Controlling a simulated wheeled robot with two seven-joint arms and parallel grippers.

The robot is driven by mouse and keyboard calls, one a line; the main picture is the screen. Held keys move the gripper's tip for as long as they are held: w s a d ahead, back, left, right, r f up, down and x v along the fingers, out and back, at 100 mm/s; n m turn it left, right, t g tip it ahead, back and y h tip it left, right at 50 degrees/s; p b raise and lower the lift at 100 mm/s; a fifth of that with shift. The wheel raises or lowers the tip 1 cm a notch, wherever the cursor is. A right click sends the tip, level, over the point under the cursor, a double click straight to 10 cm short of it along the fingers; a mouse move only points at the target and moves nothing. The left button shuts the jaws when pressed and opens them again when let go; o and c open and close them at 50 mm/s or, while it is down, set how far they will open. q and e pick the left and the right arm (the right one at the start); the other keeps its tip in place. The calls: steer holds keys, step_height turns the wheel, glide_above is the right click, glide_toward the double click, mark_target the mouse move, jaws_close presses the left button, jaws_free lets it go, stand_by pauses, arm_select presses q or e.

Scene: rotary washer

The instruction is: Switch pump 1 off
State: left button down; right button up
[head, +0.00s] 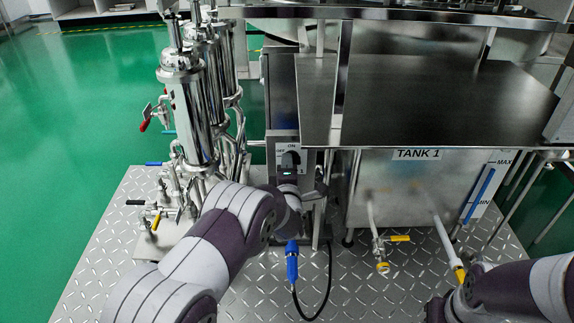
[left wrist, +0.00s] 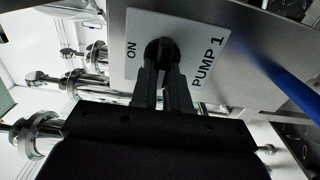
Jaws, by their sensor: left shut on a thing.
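The pump 1 switch plate (left wrist: 133,45) is white, lettered ON and PUMP 1, and fills the top middle of the left wrist view. It also shows in the head view as a small plate (head: 279,155) on a steel box, left of the tank. Its dark round knob (left wrist: 160,45) sits between the fingers of my left gripper (left wrist: 163,75), which is shut on it. Fingers and knob are both dark, so the direction the knob points is hard to tell. My right arm shows at the lower right of the head view; its gripper is out of view.
Tank 1 (head: 370,185) stands right of the switch, with yellow-handled valves (head: 400,238) below. Steel filter cylinders (head: 187,105) with pipes and valves stand to the left. A blue plug and black cable (head: 292,262) hang below the switch. Open green floor lies at the far left.

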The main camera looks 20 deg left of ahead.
arm_select(q)
steer(key=shift+f, duration=0.1)
stand_by(0.3)
steer(key=c, duration=1.1)
jaws_free()
steer(key=p+v, duration=0.6)
steer(key=v, duration=0.6)
steer(key=shift+s+d+p, duration=0.1)
steer(key=shift+s+p, duration=0.2)
steer(key=shift+s, duration=0.1)
